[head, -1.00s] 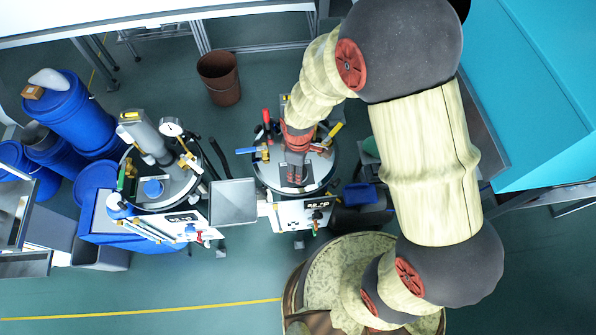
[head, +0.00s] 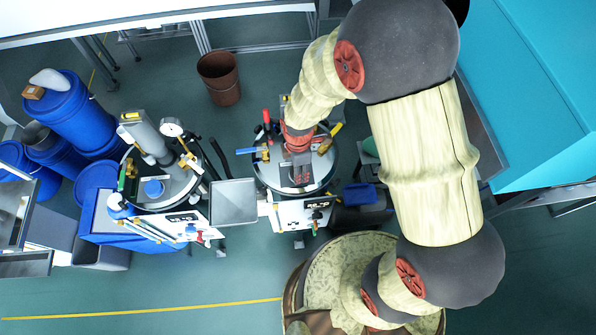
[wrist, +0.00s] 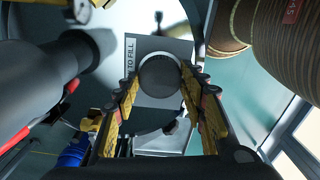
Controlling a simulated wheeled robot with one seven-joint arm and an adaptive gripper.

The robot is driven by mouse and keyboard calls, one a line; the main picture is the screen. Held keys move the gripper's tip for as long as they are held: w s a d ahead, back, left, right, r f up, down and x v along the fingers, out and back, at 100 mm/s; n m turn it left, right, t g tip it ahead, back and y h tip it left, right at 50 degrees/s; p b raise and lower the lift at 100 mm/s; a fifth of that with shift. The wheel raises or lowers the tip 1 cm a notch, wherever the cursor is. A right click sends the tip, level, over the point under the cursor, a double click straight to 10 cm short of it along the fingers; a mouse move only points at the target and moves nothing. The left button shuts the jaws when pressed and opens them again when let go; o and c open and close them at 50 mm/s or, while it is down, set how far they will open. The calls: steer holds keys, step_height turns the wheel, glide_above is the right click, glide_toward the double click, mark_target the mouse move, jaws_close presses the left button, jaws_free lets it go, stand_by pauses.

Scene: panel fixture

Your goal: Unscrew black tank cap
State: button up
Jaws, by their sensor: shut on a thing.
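The black tank cap (wrist: 160,75) is round and dark with a paler rim. It sits on a grey plate marked "TO FILL" in the wrist view. My gripper (wrist: 161,82) has its yellow-padded fingers on the left and right sides of the cap and is shut on it. The cap is hidden under the gripper there.
Blue-handled (head: 250,150) and red-handled (head: 266,118) valves stand close to my gripper on the lid. A second tank with a gauge (head: 172,127) is at left, with a grey tray (head: 234,202) between. A brown bin (head: 219,78) stands behind.

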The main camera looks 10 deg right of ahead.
steer(key=shift+s+f, duration=0.1)
steer(key=n, duration=0.3)
steer(key=shift+n, duration=0.3)
steer(key=o, duration=1.1)
steer(key=m, duration=0.6)
steer(key=shift+m+p, duration=0.3)
steer(key=shift+m, duration=0.1)
steer(key=m, duration=1.3)
steer(key=shift+m+p, duration=0.35)
steer(key=shift+m, duration=0.05)
steer(key=m, duration=0.7)
steer(key=shift+d, duration=0.1)
